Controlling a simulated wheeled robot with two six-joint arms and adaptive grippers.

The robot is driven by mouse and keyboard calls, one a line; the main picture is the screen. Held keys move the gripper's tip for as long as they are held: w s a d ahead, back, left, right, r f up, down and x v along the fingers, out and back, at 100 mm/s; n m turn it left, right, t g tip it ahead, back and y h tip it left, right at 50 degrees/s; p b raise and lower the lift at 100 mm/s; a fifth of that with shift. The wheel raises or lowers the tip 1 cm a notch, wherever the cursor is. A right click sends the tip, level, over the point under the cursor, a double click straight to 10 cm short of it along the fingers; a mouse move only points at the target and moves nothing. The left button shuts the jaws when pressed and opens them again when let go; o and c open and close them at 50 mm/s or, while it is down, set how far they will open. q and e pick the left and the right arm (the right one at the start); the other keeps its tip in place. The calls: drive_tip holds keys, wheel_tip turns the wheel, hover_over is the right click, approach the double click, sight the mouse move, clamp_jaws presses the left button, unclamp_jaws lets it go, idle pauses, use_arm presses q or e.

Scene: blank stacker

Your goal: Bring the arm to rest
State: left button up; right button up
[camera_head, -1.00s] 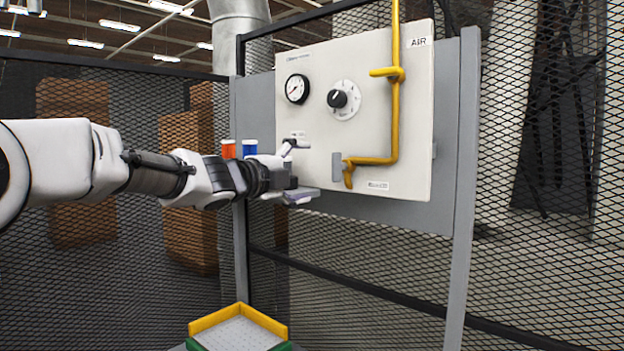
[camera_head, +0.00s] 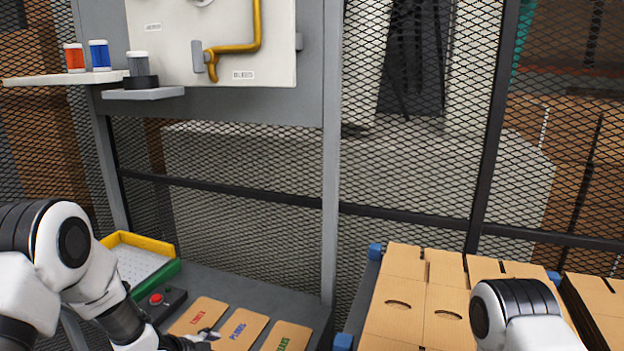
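My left arm (camera_head: 75,255) comes in from the left and reaches down to the bottom edge. Its gripper (camera_head: 207,337) is low over the brown labelled cards, small and partly cut off, so I cannot tell whether it is open or shut. My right arm (camera_head: 515,310) shows only as a white and black link at the lower right. Its gripper is outside the picture.
A tray (camera_head: 160,244) with yellow and green walls and a red button (camera_head: 157,299) are on the grey table beside my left arm. Cardboard blanks (camera_head: 405,262) lie at the right. A wall panel (camera_head: 270,45), small shelves (camera_head: 143,94) and mesh fence stand behind.

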use_arm(q)
drive_tip(key=s+f+n+g+b, duration=0.2)
drive_tip(key=s+f+n+g, duration=0.3)
drive_tip(key=s+f, duration=1.3)
drive_tip(key=s+a+n+g+y, duration=0.1)
drive_tip(key=s+a+n+y, duration=0.1)
drive_tip(key=s+n, duration=0.3)
drive_tip(key=s+a+n+y, duration=0.2)
drive_tip(key=s+n, duration=0.4)
drive_tip(key=s, duration=0.7)
drive_tip(key=shift+s+g, duration=0.35)
drive_tip(key=shift+g, duration=0.05)
drive_tip(key=shift+f, duration=0.1)
